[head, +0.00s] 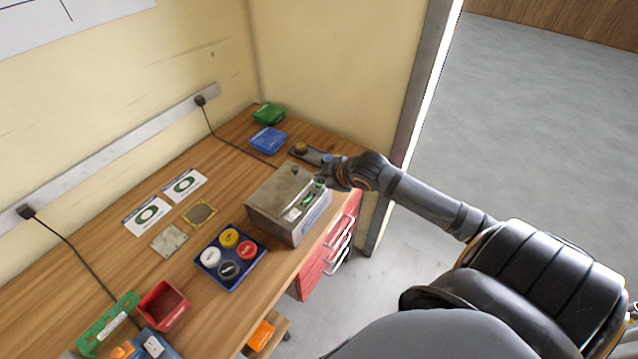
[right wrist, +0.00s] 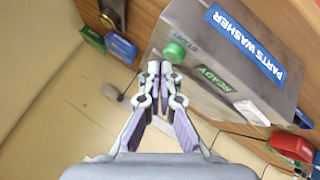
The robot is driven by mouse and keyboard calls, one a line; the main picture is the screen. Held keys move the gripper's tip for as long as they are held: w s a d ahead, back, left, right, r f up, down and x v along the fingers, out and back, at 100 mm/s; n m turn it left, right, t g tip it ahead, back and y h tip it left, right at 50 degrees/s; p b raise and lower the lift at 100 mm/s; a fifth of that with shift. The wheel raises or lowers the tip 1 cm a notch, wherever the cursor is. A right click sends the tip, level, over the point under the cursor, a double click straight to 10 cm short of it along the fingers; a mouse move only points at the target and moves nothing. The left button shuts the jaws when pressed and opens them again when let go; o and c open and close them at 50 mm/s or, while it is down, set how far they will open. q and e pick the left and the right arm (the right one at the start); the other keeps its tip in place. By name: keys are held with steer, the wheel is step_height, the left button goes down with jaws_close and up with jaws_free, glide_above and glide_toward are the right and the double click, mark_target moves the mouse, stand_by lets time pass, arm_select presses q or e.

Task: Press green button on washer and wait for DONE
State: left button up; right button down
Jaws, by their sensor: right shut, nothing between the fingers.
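The parts washer (head: 270,208) is a grey metal box near the table's front edge. In the right wrist view the washer (right wrist: 190,28) shows a blue PARTS WASHER label, a green round button (right wrist: 174,52) beside the word START, and a green display (right wrist: 215,77) reading READY. My right gripper (right wrist: 160,68) is shut and empty, its fingertips right by the green button. I cannot tell whether they touch it. In the head view the right gripper (head: 328,174) is at the washer's right end. My left gripper is not in view.
A blue tray with several coloured round pieces (head: 230,285) sits left of the washer. A red bin (head: 165,304) stands at the lower left. Green (head: 268,113) and blue (head: 268,139) containers are at the back. A cable runs from the wall strip toward the washer.

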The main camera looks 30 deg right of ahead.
mark_target(321, 185)
steer(key=shift+f+b, duration=0.35)
steer(key=shift+f, duration=0.2)
stand_by(0.6)
steer(key=shift+r, duration=0.1)
steer(key=shift+r+p, duration=0.8)
steer(key=shift+p, duration=0.2)
step_height(321, 185, up, 5)
steer(key=p, duration=0.5)
steer(key=shift+r, duration=0.15)
stand_by(0.4)
